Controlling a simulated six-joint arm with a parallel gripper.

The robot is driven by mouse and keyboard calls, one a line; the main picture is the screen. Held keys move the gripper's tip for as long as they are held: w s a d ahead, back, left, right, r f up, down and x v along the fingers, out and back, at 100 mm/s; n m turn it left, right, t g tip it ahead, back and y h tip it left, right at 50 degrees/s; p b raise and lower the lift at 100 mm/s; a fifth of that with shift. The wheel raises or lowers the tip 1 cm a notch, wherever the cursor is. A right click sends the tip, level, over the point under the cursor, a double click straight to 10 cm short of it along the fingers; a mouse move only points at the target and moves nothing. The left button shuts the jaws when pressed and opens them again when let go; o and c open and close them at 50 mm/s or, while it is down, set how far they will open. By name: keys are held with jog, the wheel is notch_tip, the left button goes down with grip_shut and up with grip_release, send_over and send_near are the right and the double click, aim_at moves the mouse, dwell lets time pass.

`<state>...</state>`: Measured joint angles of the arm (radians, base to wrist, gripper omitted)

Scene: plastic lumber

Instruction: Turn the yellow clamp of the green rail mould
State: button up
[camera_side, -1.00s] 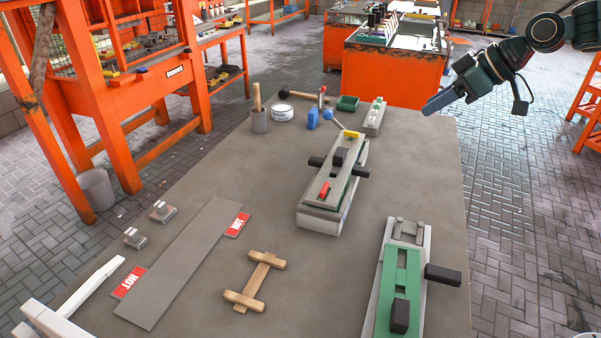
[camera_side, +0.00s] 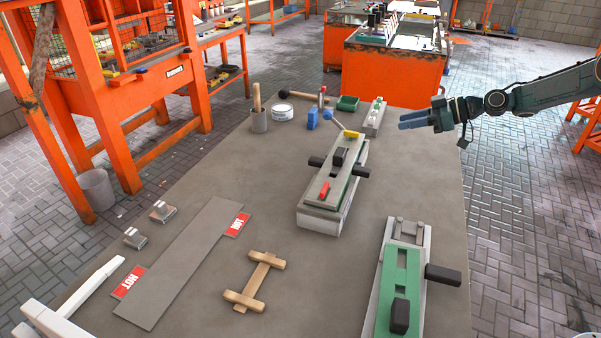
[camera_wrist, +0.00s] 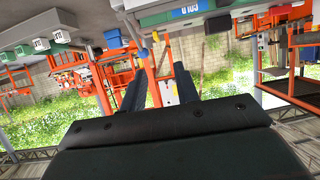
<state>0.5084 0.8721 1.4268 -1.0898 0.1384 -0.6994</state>
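The yellow clamp (camera_side: 351,134) is a small yellow bar at the far end of the mould in the middle of the table. This mould (camera_side: 325,212) has a pale base, a green layer, a grey top plate, black handles and a red piece (camera_side: 323,189) near its front end. My gripper (camera_side: 402,120) is right of the clamp, above the table's far right part, with its blue fingers pointing left and apart from the clamp. In the wrist view its fingers (camera_wrist: 159,92) are spread with nothing between them.
A second mould with a green plate (camera_side: 401,268) stands at the front right. A grey plate (camera_side: 190,262) and a wooden piece (camera_side: 254,282) lie in front.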

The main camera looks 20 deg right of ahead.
aim_at(359, 139)
jog(key=shift+w+d+f, duration=0.15)
jog(key=shift+d+f, duration=0.1)
jog(key=shift+f, duration=0.15)
jog(key=x, duration=1.4)
jog(key=shift+r, duration=0.15)
grip_shut()
